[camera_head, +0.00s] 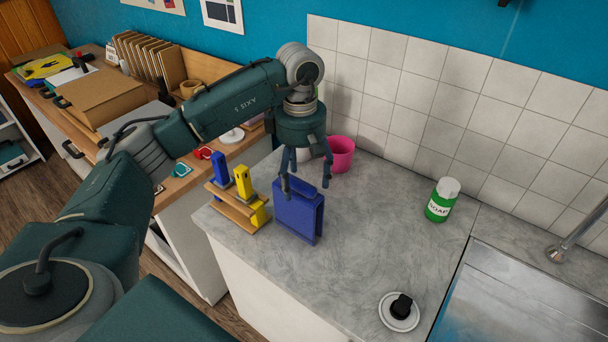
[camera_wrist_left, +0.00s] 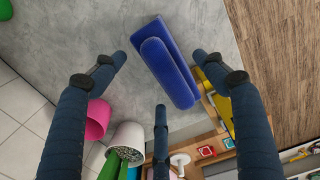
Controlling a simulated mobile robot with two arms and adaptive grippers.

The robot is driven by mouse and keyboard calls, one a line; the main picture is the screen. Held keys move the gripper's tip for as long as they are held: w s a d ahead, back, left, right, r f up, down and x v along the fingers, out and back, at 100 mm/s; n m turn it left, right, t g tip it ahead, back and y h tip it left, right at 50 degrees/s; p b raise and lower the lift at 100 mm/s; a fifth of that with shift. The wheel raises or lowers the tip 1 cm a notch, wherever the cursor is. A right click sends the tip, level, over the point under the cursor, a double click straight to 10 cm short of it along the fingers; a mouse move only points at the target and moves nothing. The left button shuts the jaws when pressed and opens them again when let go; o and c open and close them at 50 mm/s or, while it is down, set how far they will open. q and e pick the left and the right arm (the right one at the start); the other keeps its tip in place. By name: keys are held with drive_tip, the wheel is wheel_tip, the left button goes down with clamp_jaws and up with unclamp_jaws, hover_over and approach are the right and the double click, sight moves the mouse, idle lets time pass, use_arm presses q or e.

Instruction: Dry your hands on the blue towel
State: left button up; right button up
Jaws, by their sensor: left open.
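The blue towel (camera_head: 299,212) hangs folded over a stand or stands as an upright folded slab on the grey counter; I cannot tell which. It also shows in the left wrist view (camera_wrist_left: 168,68), seen from above. My left gripper (camera_head: 308,186) is open, pointing down just above and behind the towel's top edge. In the left wrist view its fingers (camera_wrist_left: 160,72) are spread with the towel between and beyond them, and nothing is held. My right gripper is in neither view.
A wooden rack (camera_head: 238,207) with blue and yellow items stands close left of the towel. A pink cup (camera_head: 341,155) is behind it. A green soap bottle (camera_head: 441,200), a white dish (camera_head: 399,312) and a metal sink (camera_head: 530,295) are to the right. The counter between is clear.

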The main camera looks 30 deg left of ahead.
sight(300, 207)
use_arm(q)
drive_tip(key=shift+a, duration=0.3)
drive_tip(key=shift+f, duration=0.3)
wheel_tip(300, 207, down, 9)
drive_tip(key=p, duration=0.3)
drive_tip(key=shift+p, duration=0.3)
drive_tip(key=shift+f, duration=0.5)
drive_tip(key=c, duration=1.3)
drive_tip(key=o, duration=1.3)
